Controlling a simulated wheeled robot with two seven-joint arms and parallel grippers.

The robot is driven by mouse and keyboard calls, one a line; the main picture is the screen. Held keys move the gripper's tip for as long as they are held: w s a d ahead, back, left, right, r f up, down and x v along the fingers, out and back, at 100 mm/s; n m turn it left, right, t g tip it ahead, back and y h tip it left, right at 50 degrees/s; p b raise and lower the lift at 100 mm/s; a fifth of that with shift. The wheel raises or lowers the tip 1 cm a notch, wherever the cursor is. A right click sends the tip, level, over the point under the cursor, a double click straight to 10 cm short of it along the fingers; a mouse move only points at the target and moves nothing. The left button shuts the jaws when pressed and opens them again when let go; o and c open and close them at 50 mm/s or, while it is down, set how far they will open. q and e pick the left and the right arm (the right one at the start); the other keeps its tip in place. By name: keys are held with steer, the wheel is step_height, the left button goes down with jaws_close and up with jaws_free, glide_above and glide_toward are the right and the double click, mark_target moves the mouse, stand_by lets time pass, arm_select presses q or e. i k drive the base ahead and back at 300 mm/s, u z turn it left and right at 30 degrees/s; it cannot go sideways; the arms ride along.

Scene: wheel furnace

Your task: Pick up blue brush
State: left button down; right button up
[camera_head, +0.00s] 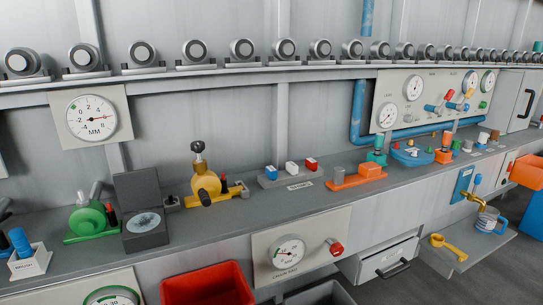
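A blue cylinder-like piece (20,242), which may be the blue brush, stands in a small white labelled holder (28,265) at the far left of the grey bench. The label is too small to read surely, and the lower part of the blue piece is hidden in the holder. Neither of my grippers shows in the head view.
The grey bench (230,222) carries a green device (86,219), a dark open box (146,238), a yellow device (205,185) and an orange block (357,177). A red bin (207,284) and an open drawer (385,258) stick out in front. A dark item is cut off at the left edge.

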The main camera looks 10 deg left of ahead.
mark_target(17, 236)
steer(key=u, duration=1.7)
